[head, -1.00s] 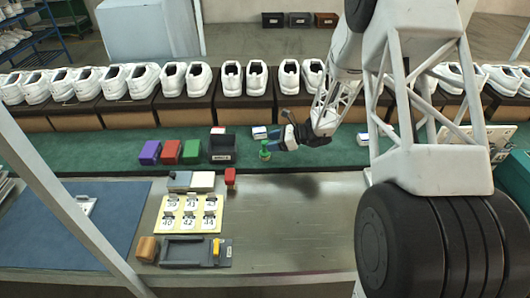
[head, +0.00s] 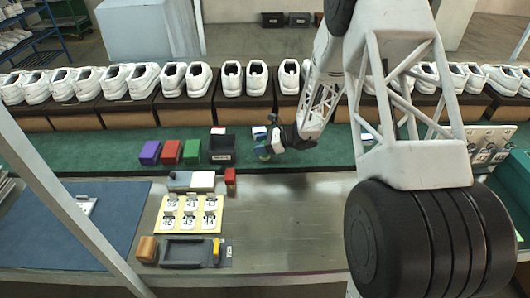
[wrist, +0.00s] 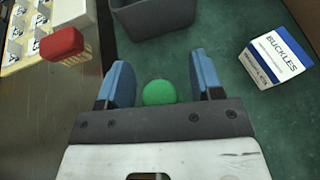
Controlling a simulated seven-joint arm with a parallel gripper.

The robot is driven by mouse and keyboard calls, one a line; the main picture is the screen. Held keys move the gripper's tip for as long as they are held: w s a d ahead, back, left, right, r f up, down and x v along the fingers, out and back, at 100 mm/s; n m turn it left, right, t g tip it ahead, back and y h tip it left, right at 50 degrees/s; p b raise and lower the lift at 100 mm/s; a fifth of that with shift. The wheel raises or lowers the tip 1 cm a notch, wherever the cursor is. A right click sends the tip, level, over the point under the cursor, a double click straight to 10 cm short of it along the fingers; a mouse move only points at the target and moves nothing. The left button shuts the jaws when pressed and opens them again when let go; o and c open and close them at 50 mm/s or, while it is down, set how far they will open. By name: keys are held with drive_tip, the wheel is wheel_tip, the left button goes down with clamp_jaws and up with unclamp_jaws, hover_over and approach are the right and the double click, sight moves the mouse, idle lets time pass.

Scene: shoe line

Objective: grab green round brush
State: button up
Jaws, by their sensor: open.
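The green round brush (wrist: 158,92) shows as a green ball in the wrist view, between the two blue fingers of my gripper (wrist: 160,78). My gripper is open, with a gap on both sides of the brush. The lower part of the brush is hidden behind the gripper's dark crossbar. In the head view my gripper (head: 271,147) is over the green mat at the brush's place, and the brush is mostly hidden there.
A white and blue box labelled BUCKLES (wrist: 273,58) stands to the right. A dark bin (wrist: 152,14) is just beyond the fingers. A red brush-like block (wrist: 62,44) is at left. Purple (head: 150,152), red and green blocks and a row of white shoes are nearby.

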drive_tip(key=c, duration=1)
drive_tip(key=shift+r, duration=0.1)
drive_tip(key=shift+r, duration=1.65)
drive_tip(key=s+d+r, duration=0.1)
drive_tip(key=s+d, duration=0.2)
drive_tip(key=s, duration=1.2)
drive_tip(key=shift+s+d+r, duration=0.15)
drive_tip(key=shift+s+r, duration=0.1)
drive_tip(key=shift+s, duration=0.1)
